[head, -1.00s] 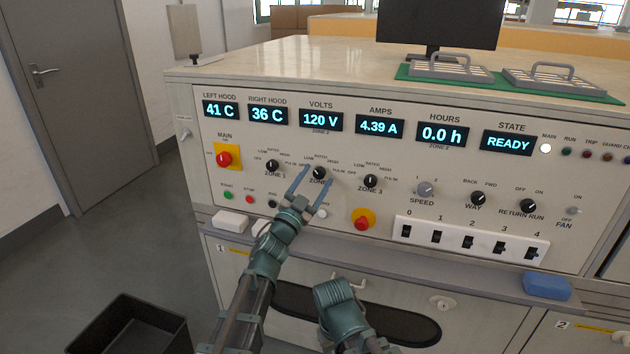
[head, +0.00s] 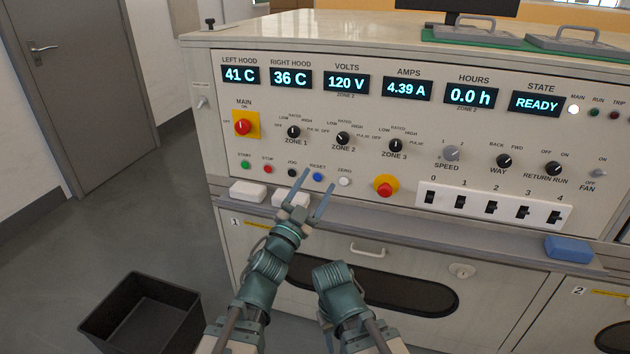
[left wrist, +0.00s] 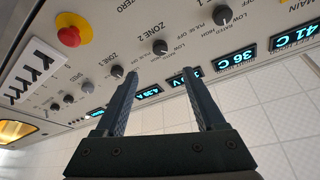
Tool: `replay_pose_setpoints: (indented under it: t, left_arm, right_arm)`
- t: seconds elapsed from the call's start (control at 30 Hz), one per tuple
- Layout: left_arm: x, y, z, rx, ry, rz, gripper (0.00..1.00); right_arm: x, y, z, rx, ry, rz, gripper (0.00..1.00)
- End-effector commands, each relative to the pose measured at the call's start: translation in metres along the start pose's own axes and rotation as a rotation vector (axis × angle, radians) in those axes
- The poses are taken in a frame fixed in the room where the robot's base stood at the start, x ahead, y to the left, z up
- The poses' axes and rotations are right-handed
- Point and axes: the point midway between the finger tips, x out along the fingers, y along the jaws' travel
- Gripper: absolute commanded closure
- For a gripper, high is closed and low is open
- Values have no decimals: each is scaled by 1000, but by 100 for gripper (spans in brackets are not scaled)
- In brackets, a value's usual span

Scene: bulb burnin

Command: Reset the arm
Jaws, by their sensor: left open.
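My left gripper (head: 316,193) is open and empty in the head view, just in front of the panel's lower edge, below the row of small buttons. Its fingers also show spread in the left wrist view (left wrist: 165,82), with the panel knobs and displays beyond them. My right arm's teal wrist shows low in the middle of the head view; its fingertips are not visible. The zone 2 knob (head: 343,138) and the blue reset button (head: 317,177) are on the control panel (head: 225,150) above the left gripper. The state display (head: 536,103) reads READY.
A narrow ledge below the panel carries white blocks (head: 248,190) and a blue block (head: 568,248). A red emergency button (head: 386,186) stands out from the panel. A black bin (head: 143,315) is on the floor at left, with free floor around it.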

Motion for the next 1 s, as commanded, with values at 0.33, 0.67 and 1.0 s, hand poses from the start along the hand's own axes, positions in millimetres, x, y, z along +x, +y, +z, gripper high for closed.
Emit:
replay_pose_setpoints:
  t: [0.33, 0.67, 1.0]
  left_arm:
    - [0, -2, 8, -8, -41, -13, 29]
    - [-41, 5, 122, -123, -635, -106, 29]
    - [-172, 72, 193, -260, -1373, 1, 29]
  right_arm:
    - [0, 0, 0, 0, 0, 0, 50]
    - [0, 0, 0, 0, 0, 0, 50]
    - [0, 0, 0, 0, 0, 0, 50]
